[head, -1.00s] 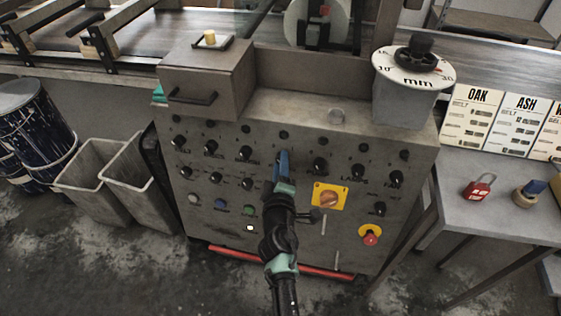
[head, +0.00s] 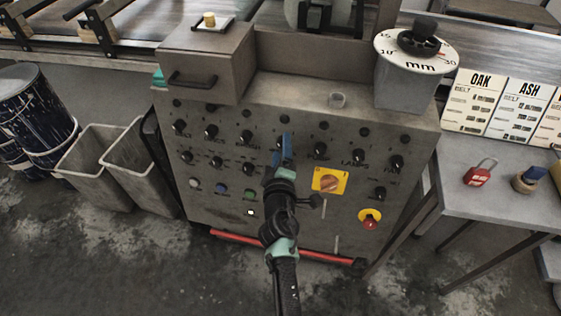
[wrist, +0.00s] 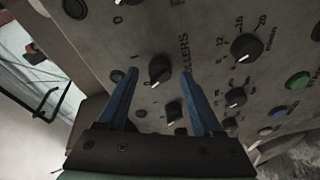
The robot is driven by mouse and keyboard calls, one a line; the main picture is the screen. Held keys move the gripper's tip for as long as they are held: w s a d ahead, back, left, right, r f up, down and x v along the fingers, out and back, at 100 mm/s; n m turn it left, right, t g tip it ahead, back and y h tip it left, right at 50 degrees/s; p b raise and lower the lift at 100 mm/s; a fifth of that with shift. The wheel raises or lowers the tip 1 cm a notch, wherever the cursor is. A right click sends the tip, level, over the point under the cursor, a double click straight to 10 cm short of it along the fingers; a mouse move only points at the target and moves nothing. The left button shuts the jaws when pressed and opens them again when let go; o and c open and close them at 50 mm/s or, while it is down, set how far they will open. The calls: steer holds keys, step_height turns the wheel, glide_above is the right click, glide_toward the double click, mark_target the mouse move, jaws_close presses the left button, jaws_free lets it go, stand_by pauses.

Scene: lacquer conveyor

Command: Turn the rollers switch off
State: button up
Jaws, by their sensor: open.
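The rollers switch (wrist: 160,69) is a round black knob with a white pointer mark, on the grey control panel (head: 300,235). The lettering beside it in the wrist view ends in "OLLERS", and a "1" is printed near it. My gripper (wrist: 158,75) is open, with one blue finger on each side of this knob in the picture. I cannot tell whether the fingers touch it. In the head view my gripper (head: 286,148) is in front of the panel's middle and hides the switch.
Other black knobs surround it, including one with a number scale (wrist: 246,47). A yellow plate with an orange rotary switch (head: 329,182) and a red emergency button (head: 369,219) are close at the right. Grey bins (head: 135,165) stand left of the panel.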

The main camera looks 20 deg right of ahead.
steer(key=p+v, duration=0.1)
steer(key=v, duration=1.1)
steer(key=shift+s+p, duration=0.3)
steer(key=shift+p, duration=0.1)
steer(key=shift+r, duration=0.1)
steer(key=w+a+r+m+t, duration=0.2)
steer(key=w+r+m+t, duration=0.1)
steer(key=r, duration=1.2)
steer(key=w+a+r+m+t, duration=0.1)
steer(key=w+r+m+t, duration=0.15)
steer(key=r, duration=1.25)
steer(key=s+a+r+m+t+y+p, duration=0.15)
steer(key=s+a+r, duration=0.3)
steer(key=r, duration=0.65)
steer(key=s+a+r+m+t+y, duration=0.1)
steer(key=s+a+r+t+y, duration=0.3)
steer(key=r, duration=0.6)
steer(key=s+a+r+m+t+y+p, duration=0.1)
steer(key=s+a+r, duration=0.2)
steer(key=s+r, duration=0.55)
step_height(320, 180, up, 12)
steer(key=w+p, duration=0.2)
steer(key=p, duration=0.8)
steer(key=shift+w+d+r+p, duration=0.15)
steer(key=shift+w+d+p, duration=0.1)
steer(key=shift+p, duration=0.15)
